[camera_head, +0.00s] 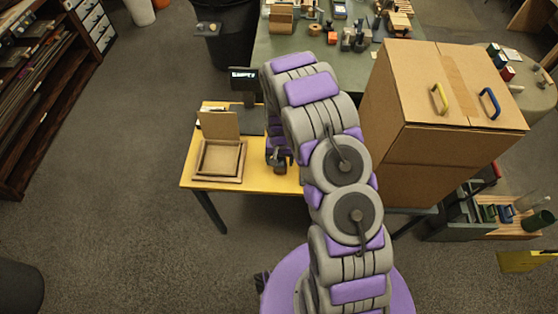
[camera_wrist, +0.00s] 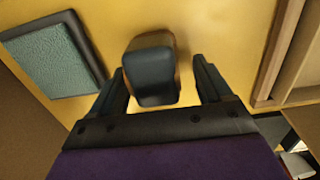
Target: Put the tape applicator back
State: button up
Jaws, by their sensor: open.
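In the wrist view my gripper (camera_wrist: 158,72) is open, with one finger on each side of a small block with a dark rounded top and brown sides (camera_wrist: 151,70). The block stands on the yellow surface and shows gaps to both fingers. It may be the tape applicator, but I cannot tell for sure. In the head view my arm and gripper hide it.
A shallow wooden tray (camera_head: 220,178) lies left of my gripper. A dark display reading "EMPTY" (camera_head: 243,77) stands behind. A teal-topped pad (camera_wrist: 58,58) shows in the wrist view. A large cardboard box (camera_head: 410,147) with yellow and blue handles stands close on the right.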

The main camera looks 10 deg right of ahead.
jog(key=r+p, duration=0.1)
jog(key=r, duration=0.9)
jog(key=shift+w+a+p, duration=0.2)
jog(key=shift+p, duration=0.2)
jog(key=shift+s+d+r, duration=0.1)
jog(key=shift+d+r, duration=0.05)
jog(key=shift+r, duration=0.4)
jog(key=s+r+n, duration=0.1)
jog(key=s+r, duration=0.5)
jog(key=r, duration=0.3)
jog(key=s+r, duration=0.7)
jog(key=r, duration=0.3)
jog(key=s+r+n, duration=0.1)
jog(key=s+r, duration=0.2)
jog(key=s, duration=0.4)
jog(key=s+r+g, duration=0.1)
jog(key=s+r, duration=0.2)
jog(key=s, duration=0.5)
jog(key=s+r+n, duration=0.1)
jog(key=s+r, duration=0.2)
jog(key=s, duration=0.5)
jog(key=shift+a+r+n, duration=0.15)
jog(key=shift+a+n, duration=0.15)
jog(key=shift+a, duration=0.05)
